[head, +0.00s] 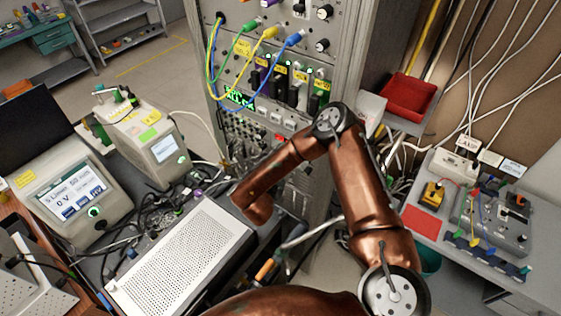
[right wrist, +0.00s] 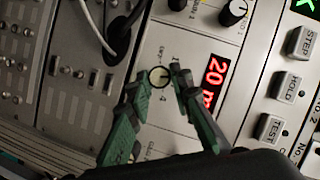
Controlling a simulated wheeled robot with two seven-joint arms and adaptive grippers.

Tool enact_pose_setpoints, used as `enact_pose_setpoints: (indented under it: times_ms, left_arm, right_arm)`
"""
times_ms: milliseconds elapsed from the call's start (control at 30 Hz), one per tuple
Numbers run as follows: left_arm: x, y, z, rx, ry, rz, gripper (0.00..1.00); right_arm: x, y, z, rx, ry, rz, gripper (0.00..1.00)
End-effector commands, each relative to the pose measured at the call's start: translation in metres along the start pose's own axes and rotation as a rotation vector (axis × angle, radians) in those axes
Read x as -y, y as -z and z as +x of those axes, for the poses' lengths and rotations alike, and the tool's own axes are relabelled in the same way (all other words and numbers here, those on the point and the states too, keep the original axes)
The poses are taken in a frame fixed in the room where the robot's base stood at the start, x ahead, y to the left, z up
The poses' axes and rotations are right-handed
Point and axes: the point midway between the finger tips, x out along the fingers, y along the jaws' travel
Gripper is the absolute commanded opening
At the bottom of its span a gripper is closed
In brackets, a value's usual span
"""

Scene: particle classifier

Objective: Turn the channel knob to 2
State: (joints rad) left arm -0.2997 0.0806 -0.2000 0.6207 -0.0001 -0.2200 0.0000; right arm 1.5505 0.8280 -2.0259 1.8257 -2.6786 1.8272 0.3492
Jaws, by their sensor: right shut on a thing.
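In the right wrist view, the channel knob (right wrist: 159,77) is a small round dial with a pale face on a light panel. Printed marks surround it; a 4 is legible beside it. My right gripper (right wrist: 157,80) has its two green fingers on either side of the knob, closed on it. Which mark the knob points to is too small to tell. In the head view, my copper right arm reaches towards the instrument rack (head: 268,135), and the gripper is hidden there. My left gripper is not in view.
A red digital display (right wrist: 212,80) reads 20 m beside the knob. STEP, HOLD and TEST buttons (right wrist: 291,86) and a black knob (right wrist: 233,12) are nearby. Cables (right wrist: 97,25) hang close to the fingers. A perforated metal case (head: 180,262) stands in front of the rack.

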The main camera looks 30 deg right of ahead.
Motion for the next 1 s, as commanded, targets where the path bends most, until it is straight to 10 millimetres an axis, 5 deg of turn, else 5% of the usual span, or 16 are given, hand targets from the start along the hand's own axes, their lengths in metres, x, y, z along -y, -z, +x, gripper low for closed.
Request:
enact_pose_setpoints:
  times_ms: [300,333,567,1000]
  left_arm:
    - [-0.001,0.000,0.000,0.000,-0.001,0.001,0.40]
    - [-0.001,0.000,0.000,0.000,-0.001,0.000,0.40]
    - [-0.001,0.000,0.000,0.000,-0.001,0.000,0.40]
    - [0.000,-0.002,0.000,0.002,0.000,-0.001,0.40]
  right_arm:
    - [-0.003,0.000,-0.001,0.002,-0.005,-0.003,0.00]
    - [-0.003,0.000,-0.001,0.002,-0.005,-0.003,0.21]
    - [-0.002,0.000,0.000,0.001,-0.003,-0.002,0.37]
    - [-0.001,-0.002,-0.014,0.005,-0.001,-0.002,0.37]
